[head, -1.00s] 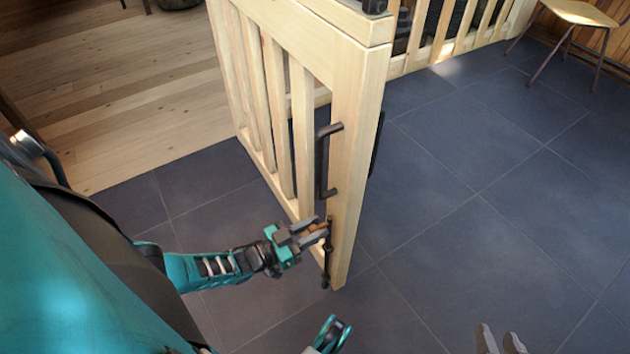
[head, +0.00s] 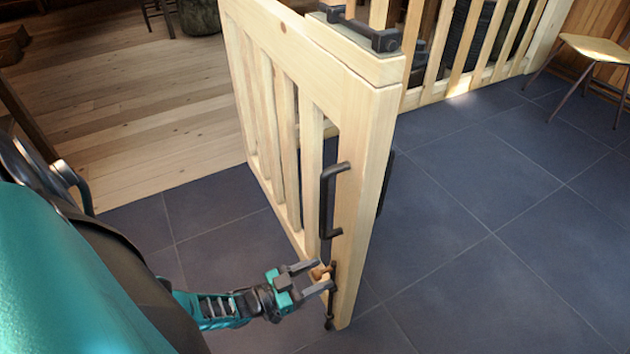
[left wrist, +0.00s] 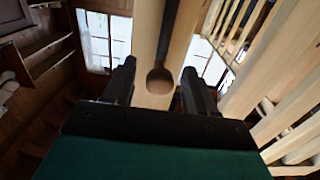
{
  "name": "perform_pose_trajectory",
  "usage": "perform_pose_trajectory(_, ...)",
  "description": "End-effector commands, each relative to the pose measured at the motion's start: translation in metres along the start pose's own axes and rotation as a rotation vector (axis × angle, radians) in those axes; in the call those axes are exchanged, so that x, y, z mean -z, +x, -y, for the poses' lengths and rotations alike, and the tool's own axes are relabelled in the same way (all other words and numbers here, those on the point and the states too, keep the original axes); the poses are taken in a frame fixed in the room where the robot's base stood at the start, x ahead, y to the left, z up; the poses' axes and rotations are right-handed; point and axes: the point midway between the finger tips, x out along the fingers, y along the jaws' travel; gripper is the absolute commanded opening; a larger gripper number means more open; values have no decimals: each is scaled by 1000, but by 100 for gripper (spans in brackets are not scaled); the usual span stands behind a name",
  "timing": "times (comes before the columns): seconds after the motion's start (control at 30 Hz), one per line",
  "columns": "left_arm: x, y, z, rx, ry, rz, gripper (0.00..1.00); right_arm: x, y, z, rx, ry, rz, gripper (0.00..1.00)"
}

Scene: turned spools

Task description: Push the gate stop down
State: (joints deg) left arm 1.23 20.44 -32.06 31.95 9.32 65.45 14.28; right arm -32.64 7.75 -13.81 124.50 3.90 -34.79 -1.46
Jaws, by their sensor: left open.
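The wooden gate (head: 361,210) stands in the middle of the head view. The gate stop is a thin black rod (head: 329,311) low on the gate's end post, with a brown knob (head: 318,272) sticking out. I cannot tell whether its foot touches the floor. My left gripper (head: 325,275) is open, with its fingers on either side of the knob. In the left wrist view the round knob (left wrist: 160,80) shows between the open fingers (left wrist: 160,88), with the black rod (left wrist: 168,35) behind it. Contact with the fingers is not clear. My right gripper is out of view.
A black handle (head: 325,200) is on the post above my left gripper, and a black latch (head: 362,30) is on top. A fence (head: 485,50) runs behind. A chair (head: 596,48) stands far right. The dark tiled floor right of the gate is clear.

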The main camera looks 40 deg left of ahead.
Motion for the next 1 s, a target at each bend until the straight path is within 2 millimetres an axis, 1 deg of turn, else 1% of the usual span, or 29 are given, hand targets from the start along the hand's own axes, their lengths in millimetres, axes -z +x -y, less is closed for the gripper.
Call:
perform_pose_trajectory(0.17, 1, -2, 0, 0, 0, -2, 56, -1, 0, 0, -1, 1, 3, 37)
perform_pose_trajectory(0.27, 1, -10, 0, 0, 0, 0, 56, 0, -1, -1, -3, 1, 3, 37)
perform_pose_trajectory(0.37, 1, -27, 0, 0, 1, 1, 56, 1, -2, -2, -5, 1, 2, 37)
perform_pose_trajectory(0.6, 0, -81, 0, 1, 1, 3, 56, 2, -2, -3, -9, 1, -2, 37)
perform_pose_trajectory(0.7, 0, -100, 0, 0, 0, 2, 56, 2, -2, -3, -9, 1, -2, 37)
perform_pose_trajectory(0.83, 0, -118, 0, 0, 0, 1, 56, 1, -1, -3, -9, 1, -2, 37)
perform_pose_trajectory(0.9, 0, -124, 0, 0, 0, 1, 56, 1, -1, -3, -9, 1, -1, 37)
perform_pose_trajectory(1.0, 0, -128, 0, 0, 1, 0, 56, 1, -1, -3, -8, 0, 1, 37)
